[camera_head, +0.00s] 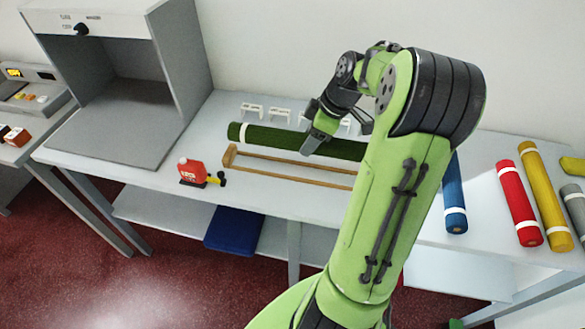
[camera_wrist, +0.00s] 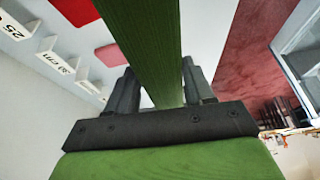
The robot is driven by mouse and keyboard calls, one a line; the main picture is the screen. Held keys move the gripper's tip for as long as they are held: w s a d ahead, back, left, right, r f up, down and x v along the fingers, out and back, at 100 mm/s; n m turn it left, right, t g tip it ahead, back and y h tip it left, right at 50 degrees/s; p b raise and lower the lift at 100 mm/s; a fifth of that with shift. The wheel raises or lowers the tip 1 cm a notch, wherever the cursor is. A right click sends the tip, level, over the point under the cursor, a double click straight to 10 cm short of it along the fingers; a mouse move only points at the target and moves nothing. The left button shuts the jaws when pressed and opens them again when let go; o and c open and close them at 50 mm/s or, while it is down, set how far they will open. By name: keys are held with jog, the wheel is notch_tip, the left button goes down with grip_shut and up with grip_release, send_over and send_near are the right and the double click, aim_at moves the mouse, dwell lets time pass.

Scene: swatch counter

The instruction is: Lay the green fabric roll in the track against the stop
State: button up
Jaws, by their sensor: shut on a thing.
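The green fabric roll (camera_head: 270,138) has a white band near its left end and lies crosswise, level or nearly so, behind the track in the head view. My gripper (camera_head: 318,137) is shut on it; the wrist view shows the roll (camera_wrist: 150,40) between my dark fingers (camera_wrist: 158,92). I cannot tell how far the roll is above the counter. The track (camera_head: 290,160) is a pair of wooden rails on the counter in front of the roll. Its stop is the wooden end piece (camera_head: 229,156) at the left. My arm hides the right ends of the roll and track.
White numbered holders (camera_head: 252,110) line the back. A large grey booth (camera_head: 120,90) stands at the left. Blue (camera_head: 454,200), red (camera_head: 517,203) and yellow (camera_head: 543,195) rolls lie to the right.

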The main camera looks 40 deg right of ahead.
notch_tip(320, 180, down, 9)
jog(key=b, duration=0.3)
jog(key=shift+d+f, duration=0.1)
jog(key=shift+f, duration=0.05)
jog(key=o, duration=1.3)
